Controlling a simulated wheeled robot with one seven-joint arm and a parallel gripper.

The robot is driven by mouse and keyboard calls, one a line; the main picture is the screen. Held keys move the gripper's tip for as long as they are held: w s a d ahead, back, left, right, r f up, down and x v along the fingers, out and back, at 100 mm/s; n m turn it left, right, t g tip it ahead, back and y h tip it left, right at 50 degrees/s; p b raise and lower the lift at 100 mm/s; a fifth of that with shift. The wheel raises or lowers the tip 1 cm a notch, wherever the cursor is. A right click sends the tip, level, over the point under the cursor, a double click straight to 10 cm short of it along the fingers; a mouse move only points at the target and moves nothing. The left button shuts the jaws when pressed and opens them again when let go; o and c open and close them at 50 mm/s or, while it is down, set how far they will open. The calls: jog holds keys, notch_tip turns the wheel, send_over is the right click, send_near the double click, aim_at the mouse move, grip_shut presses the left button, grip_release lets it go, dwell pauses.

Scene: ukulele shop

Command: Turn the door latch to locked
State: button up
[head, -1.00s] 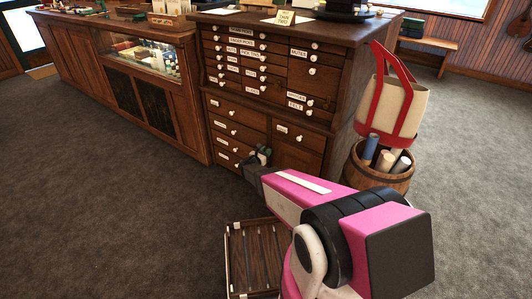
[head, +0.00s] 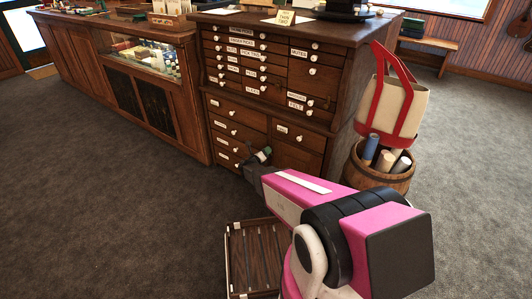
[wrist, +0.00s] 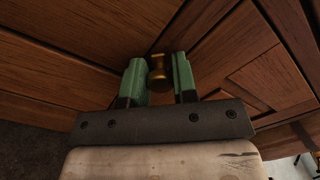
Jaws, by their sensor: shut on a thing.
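In the wrist view, a small brass knob-like piece (wrist: 157,68), which looks like the door latch, sits between the two green fingers of my gripper (wrist: 160,62). My gripper is shut on it, against brown wooden panelling. The panels run slanted across this view. In the head view my gripper (head: 263,155) is at the low front of the dark wooden cabinet (head: 338,118), beside its lower door (head: 298,158). The latch is hidden there behind my gripper, and I cannot tell whether it stands at locked.
Labelled drawers with white knobs fill the cabinet front above. A glass-fronted counter (head: 125,105) runs off to the left. A barrel (head: 376,180) of rolls and a red-trimmed tote bag (head: 395,100) stand at the right. A slatted wooden piece (head: 254,255) lies low in front. Carpet at left is clear.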

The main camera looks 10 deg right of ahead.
jog(key=n, duration=0.4)
jog(key=shift+f, duration=0.1)
jog(key=n, duration=0.4)
jog(key=shift+n, duration=0.4)
jog(key=o, duration=0.9)
jog(key=v, duration=1)
jog(key=shift+s+a, duration=0.25)
jog(key=shift+a, duration=0.05)
